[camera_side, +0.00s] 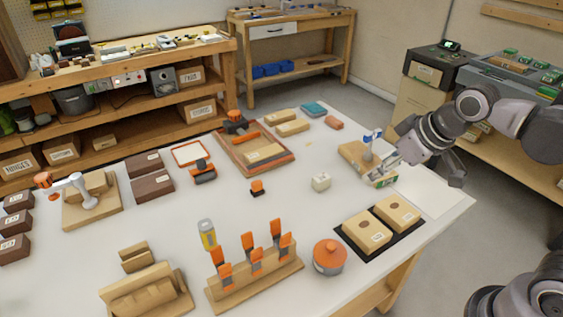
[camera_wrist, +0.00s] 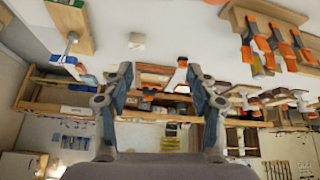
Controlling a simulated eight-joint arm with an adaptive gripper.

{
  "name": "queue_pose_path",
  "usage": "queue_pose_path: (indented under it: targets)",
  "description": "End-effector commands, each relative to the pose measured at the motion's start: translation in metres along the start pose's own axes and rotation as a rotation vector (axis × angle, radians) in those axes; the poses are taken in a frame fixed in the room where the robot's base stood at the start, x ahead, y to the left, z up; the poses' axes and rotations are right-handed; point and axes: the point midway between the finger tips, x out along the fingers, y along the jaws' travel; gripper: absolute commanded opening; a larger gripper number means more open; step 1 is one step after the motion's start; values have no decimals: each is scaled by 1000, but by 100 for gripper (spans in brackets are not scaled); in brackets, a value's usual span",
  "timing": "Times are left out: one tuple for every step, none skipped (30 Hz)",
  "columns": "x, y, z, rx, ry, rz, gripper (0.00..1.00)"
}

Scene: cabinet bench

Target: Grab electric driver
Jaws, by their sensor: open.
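My gripper (camera_side: 398,150) is above the right part of the white bench, close to a wooden block with a blue-topped upright tool (camera_side: 367,153). In the wrist view my gripper (camera_wrist: 160,75) has its two fingers spread, with nothing between them. The electric driver is not clear to me. A white and orange tool with a handle (camera_side: 85,193) on a wooden stand at the far left looks most like one. It is far from my gripper. In the wrist view I cannot make it out for sure.
A wooden rack (camera_side: 255,280) of orange-handled tools stands at the front, beside an orange-lidded pot (camera_side: 330,257). A black tray (camera_side: 348,241) holds two wooden blocks at the front right. A small pale block (camera_side: 320,181) lies mid-bench, with free room around it.

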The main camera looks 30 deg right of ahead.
Motion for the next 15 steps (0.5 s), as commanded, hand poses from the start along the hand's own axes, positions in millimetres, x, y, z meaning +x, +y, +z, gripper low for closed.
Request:
queue_pose_path:
  targets:
    - [1,-8,-17,-47,-20,-15,58]
    - [1,-12,-24,-73,-32,-23,58]
    - [3,-18,-35,-108,-48,-34,58]
    - [4,-22,-42,-135,-60,-42,58]
    - [6,-27,-50,-161,-71,-50,58]
    - [8,-34,-59,-197,-87,-61,58]
    - [10,-39,-66,-223,-98,-68,58]
    - [12,-44,-73,-250,-110,-77,58]
    - [16,-52,-82,-285,-124,-87,58]
    - [19,-57,-89,-312,-136,-96,58]
    - [22,-64,-95,-339,-146,-104,58]
    - [26,-72,-103,-375,-162,-115,58]
    - [30,-78,-109,-402,-172,-123,58]
    - [34,-85,-114,-429,-183,-131,58]
    - [39,-94,-121,-465,-197,-142,58]
